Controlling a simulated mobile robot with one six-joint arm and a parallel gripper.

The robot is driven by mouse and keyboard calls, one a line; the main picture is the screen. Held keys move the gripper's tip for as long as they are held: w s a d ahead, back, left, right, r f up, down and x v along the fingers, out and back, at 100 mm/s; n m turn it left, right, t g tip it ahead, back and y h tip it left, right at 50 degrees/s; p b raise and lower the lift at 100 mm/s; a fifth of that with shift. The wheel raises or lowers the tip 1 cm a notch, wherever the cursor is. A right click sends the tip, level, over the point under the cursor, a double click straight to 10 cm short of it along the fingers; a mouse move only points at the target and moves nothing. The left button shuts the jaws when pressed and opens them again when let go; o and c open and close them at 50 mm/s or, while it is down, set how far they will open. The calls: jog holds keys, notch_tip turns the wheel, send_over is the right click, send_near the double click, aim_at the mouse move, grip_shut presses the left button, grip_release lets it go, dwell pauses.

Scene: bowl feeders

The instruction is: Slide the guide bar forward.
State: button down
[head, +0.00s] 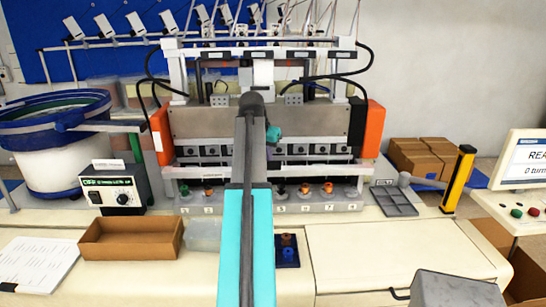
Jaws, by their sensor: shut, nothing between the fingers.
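A long pale bar (325,169), which looks like the guide bar, runs level across the front of the winding machine (205,121). It lies below a row of grey blocks and above the numbered stations (318,207). My arm crosses its middle and hides that stretch. My arm reaches from the bottom of the head view up to the machine, with a dark joint and a small teal wrist part near the machine's face. My gripper's fingers do not show; the arm seems to hide them. I cannot tell whether they touch the bar.
Orange end housings (374,128) flank the machine. A blue-rimmed bowl feeder (58,180) and a controller box (115,187) stand left. An open cardboard tray (130,252) lies in front. A yellow post (458,178) and grey tray (394,208) stand right. The front-right worktop is mostly clear.

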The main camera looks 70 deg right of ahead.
jog(key=shift+w+d+f, duration=0.1)
jog(key=shift+w+f, duration=0.05)
jog(key=shift+f, duration=0.6)
jog(key=shift+r, duration=0.1)
notch_tip(320, 180, up, 9)
jog(key=p, duration=0.5)
jog(key=shift+d+r+p, duration=0.15)
jog(key=shift+d+p, duration=0.25)
jog(key=shift+d, duration=0.05)
dwell(0.5)
